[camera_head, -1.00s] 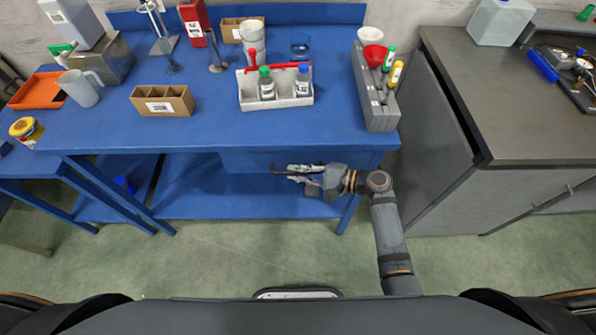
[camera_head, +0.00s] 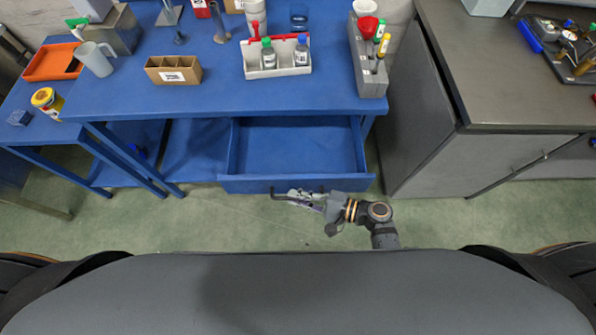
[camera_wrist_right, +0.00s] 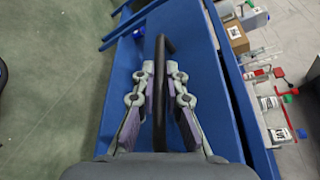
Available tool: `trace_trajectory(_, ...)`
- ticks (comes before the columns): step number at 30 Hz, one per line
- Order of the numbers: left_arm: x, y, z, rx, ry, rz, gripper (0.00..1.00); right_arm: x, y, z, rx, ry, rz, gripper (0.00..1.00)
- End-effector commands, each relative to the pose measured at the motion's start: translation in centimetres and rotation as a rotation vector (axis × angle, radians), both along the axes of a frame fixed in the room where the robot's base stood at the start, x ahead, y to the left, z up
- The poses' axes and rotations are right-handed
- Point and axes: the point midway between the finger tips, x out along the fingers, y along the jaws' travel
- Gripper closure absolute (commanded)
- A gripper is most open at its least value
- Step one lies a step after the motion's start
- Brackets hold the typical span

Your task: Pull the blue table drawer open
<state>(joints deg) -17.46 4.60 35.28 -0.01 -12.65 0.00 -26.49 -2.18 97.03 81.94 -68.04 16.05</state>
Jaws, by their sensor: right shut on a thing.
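The blue table drawer (camera_head: 297,150) is pulled well out from under the blue table (camera_head: 230,98). Its inside looks empty. Its dark bar handle (camera_wrist_right: 161,85) runs along the drawer front, seen lengthwise in the right wrist view. My right gripper (camera_head: 298,195) is at the drawer front, shut on the handle. In the right wrist view the gripper's fingers (camera_wrist_right: 160,95) lie on both sides of the bar. My left gripper does not show in any view.
A white bottle carrier (camera_head: 277,60), a cardboard box (camera_head: 173,70) and a grey rack (camera_head: 367,70) stand on the table. A grey cabinet (camera_head: 430,165) stands close to the right of the drawer. Green floor is open in front.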

Motion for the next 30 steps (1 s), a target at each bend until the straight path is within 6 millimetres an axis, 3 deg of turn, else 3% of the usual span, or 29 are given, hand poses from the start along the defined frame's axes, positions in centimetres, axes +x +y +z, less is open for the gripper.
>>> trace_trajectory(3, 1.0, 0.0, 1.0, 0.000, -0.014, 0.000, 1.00, -2.2, 0.0, 0.1, -0.001, 0.004, 0.000, 1.00)
trace_trajectory(9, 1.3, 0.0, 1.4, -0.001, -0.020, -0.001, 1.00, -4.1, 0.0, 0.0, 0.000, 0.001, 0.000, 1.00)
trace_trajectory(22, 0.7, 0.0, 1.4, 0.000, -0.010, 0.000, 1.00, -4.5, 0.0, -0.1, -0.001, -0.001, 0.001, 1.00)
trace_trajectory(23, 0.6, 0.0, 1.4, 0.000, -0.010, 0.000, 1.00, -4.5, 0.0, -0.1, -0.001, -0.001, 0.001, 0.88)
trace_trajectory(25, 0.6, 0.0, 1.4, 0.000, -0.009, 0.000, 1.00, -4.5, 0.0, -0.1, -0.001, -0.001, 0.001, 0.79)
trace_trajectory(30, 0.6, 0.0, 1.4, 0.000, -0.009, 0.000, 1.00, -4.5, 0.0, -0.1, 0.000, -0.001, 0.000, 0.79)
